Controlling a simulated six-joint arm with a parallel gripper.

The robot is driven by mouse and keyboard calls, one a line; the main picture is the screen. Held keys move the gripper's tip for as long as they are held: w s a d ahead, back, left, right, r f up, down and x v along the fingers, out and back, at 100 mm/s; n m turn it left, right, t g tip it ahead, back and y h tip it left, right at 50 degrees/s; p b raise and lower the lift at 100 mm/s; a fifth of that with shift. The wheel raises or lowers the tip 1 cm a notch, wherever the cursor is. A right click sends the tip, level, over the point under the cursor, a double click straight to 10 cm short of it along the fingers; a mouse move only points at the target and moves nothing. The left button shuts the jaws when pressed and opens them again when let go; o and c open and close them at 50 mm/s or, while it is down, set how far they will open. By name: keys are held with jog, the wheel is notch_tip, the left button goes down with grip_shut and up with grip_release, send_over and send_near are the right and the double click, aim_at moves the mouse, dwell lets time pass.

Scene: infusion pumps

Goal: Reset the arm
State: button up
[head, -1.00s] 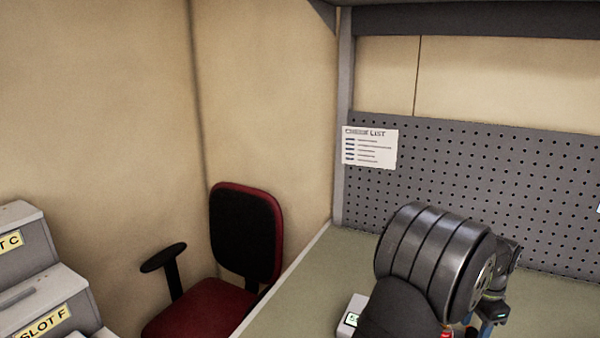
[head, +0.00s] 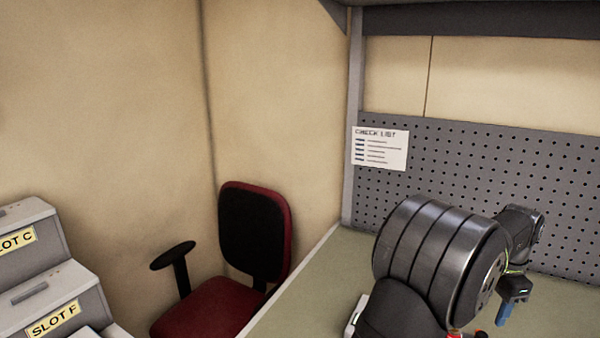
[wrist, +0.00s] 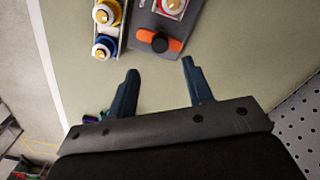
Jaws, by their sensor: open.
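My gripper (wrist: 160,88) is in the wrist view, with its two blue-grey fingers spread apart and nothing between them. It hangs over the green bench top (wrist: 240,35), clear of the objects ahead of it. In the head view one blue fingertip (head: 503,314) shows at the right, beyond the thick dark links of my arm. The rest of the gripper is hard to make out there.
In the wrist view a grey device with an orange-and-black knob (wrist: 158,42) lies ahead of the fingers. Beside it a holder carries yellow (wrist: 106,13) and blue (wrist: 104,48) round parts. A pegboard (head: 480,160) with a checklist (head: 380,148) backs the bench. A red chair (head: 250,240) and labelled slot boxes (head: 60,290) stand left.

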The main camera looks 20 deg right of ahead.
send_near(482, 334)
notch_tip(482, 334, down, 9)
jog(key=shift+f, duration=0.1)
jog(key=shift+r+n, duration=0.25)
jog(key=shift+n, duration=0.55)
jog(key=n, duration=1.1)
jog(key=shift+n, duration=2.5)
